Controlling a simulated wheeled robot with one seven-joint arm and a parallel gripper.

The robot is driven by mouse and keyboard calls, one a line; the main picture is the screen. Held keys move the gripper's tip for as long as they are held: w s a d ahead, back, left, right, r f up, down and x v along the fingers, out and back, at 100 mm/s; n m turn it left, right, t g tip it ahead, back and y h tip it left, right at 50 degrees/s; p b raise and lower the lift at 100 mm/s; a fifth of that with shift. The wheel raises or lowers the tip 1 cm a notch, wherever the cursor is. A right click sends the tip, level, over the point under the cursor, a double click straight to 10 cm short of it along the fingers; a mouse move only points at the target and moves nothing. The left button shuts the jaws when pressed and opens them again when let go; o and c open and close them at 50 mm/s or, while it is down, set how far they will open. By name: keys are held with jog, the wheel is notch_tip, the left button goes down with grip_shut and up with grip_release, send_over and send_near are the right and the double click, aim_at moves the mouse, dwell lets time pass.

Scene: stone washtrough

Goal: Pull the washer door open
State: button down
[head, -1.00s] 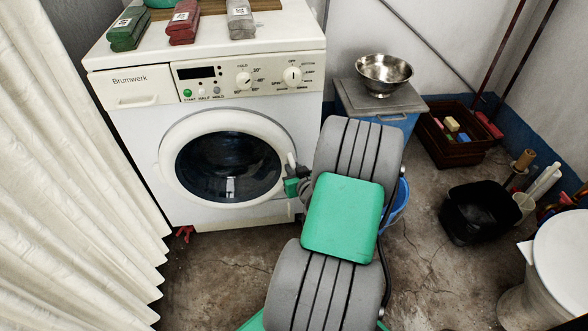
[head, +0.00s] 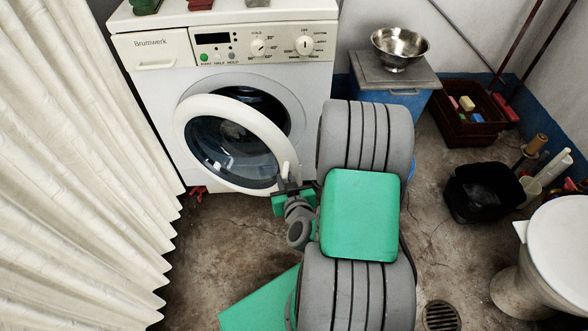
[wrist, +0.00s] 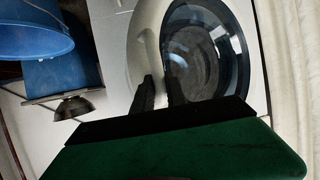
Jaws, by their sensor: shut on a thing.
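The white washer (head: 150,98) stands against the back wall. Its round door (head: 183,135), with a white rim and dark glass, stands partly open and swings out from a hinge on the left. The dark drum opening shows behind it. My gripper (head: 285,182) is at the right edge of the door, shut on the door's handle (head: 287,169). In the wrist view, the two dark fingers of my gripper (wrist: 160,90) sit at the door rim (wrist: 145,45), beside the glass. The fingers partly hide the handle.
A white curtain (head: 75,180) hangs close on the left. A blue bin (head: 402,98) with a steel bowl (head: 400,45) stands right of the washer. A black tub (head: 484,192) and a white toilet (head: 558,245) are farther right.

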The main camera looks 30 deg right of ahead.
jog(key=shift+w, duration=0.1)
jog(key=c, duration=1.4)
grip_release()
jog(key=shift+w, duration=0.15)
jog(key=shift+o, duration=0.2)
